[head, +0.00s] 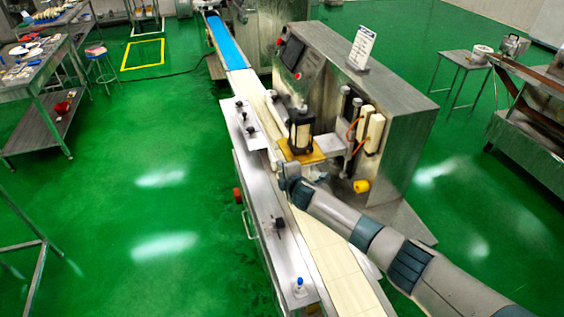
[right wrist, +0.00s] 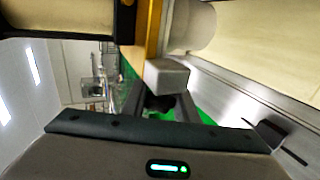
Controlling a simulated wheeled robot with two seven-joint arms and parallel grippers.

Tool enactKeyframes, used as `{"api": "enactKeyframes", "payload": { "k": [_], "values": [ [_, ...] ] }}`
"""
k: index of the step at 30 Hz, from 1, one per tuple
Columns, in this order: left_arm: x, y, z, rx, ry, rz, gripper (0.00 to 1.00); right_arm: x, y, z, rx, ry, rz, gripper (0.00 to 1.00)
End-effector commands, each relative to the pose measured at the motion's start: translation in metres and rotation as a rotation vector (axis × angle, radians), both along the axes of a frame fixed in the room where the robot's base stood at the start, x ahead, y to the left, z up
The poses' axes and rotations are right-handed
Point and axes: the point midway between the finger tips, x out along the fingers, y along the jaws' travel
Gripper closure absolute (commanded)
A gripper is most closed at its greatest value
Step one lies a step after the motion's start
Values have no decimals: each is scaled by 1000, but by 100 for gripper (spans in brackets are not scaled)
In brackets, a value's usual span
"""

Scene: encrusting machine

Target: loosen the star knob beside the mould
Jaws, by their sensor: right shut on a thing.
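My right gripper (head: 290,181) reaches in from the lower right to the machine, just below the yellow plate (head: 301,151). In the right wrist view its fingers are closed around a small dark knob (right wrist: 160,102), the star knob, in front of a light grey block (right wrist: 167,77). The knob's outline is mostly hidden by the fingers, and in the head view the gripper covers it. The whitish round mould (right wrist: 194,27) is beside the block, against the yellow plate's edge (right wrist: 153,30). My left gripper is not in view.
A pale conveyor belt (head: 322,238) runs under the gripper, with a metal side rail (head: 258,200) carrying small knobs. The steel machine cabinet (head: 385,90) stands behind. A yellow knob (head: 361,186) is to the right of the gripper. Green floor at left is mostly clear.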

Motion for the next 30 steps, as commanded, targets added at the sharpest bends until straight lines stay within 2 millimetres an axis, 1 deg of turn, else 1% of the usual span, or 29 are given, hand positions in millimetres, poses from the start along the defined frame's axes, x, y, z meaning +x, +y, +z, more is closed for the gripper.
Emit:
{"api": "enactKeyframes", "payload": {
  "k": [1, 6, 15, 29, 30],
  "values": [
    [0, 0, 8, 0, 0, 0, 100, 0, 0, 3, -9, 20, 0, 96],
    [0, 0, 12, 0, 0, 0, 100, -1, -1, -1, -29, 85, 0, 96],
    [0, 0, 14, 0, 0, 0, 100, -3, -1, -7, -52, 159, -1, 96],
    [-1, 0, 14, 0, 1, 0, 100, -4, -1, -8, -55, 170, 0, 96],
    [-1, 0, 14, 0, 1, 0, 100, -4, -1, -8, -55, 170, 0, 66]
  ]
}}
